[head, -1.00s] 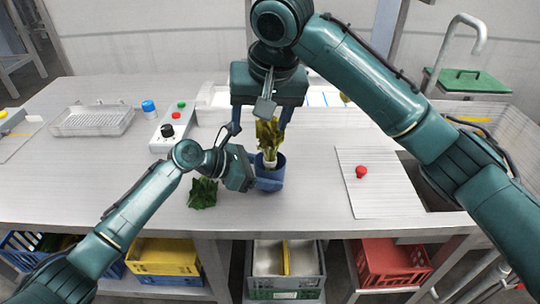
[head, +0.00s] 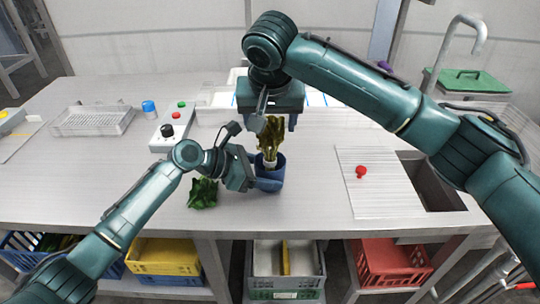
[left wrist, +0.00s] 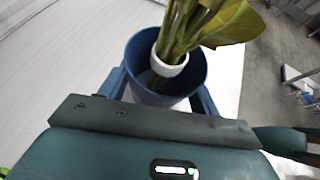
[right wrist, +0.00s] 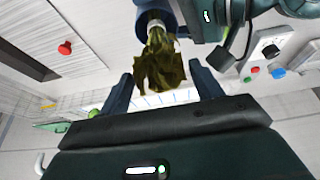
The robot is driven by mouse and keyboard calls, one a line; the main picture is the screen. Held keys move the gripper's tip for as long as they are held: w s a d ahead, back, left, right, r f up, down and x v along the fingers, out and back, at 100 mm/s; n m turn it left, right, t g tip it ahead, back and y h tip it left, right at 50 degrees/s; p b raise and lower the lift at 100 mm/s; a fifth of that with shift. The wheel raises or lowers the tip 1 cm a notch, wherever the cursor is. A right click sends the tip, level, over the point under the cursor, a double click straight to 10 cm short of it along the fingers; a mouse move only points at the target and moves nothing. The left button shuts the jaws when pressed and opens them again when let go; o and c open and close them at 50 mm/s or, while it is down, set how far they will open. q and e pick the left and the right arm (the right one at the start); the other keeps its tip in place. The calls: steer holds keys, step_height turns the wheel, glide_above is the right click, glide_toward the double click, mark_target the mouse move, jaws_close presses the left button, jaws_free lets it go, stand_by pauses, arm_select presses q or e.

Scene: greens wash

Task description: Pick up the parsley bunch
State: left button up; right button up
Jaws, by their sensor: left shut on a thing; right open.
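A yellow-green leafy bunch (head: 270,136) with a white band (left wrist: 172,66) stands upright in a blue cup (head: 268,182). A dark green leafy clump (head: 203,193) lies on the table left of the cup. I cannot tell for sure which is the parsley. My left gripper (left wrist: 162,92) is shut on the blue cup, one finger on each side. My right gripper (head: 270,124) is open above and behind the cup. In the right wrist view the bunch's leaf tops (right wrist: 160,74) show between its open fingers, with no grip on them.
A red knob-like thing (head: 361,171) lies on the ribbed board (head: 380,200), beside the sink basin (head: 430,185). The table front is mostly clear.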

steer(key=shift+x, duration=1.45)
steer(key=shift+c, duration=0.5)
steer(key=c, duration=0.9)
steer(key=shift+r, duration=0.1)
steer(key=shift+c, duration=0.2)
step_height(320, 180, up, 10)
steer(key=shift+f, duration=0.1)
arm_select(q)
steer(key=o, duration=0.8)
steer(key=shift+o, duration=0.2)
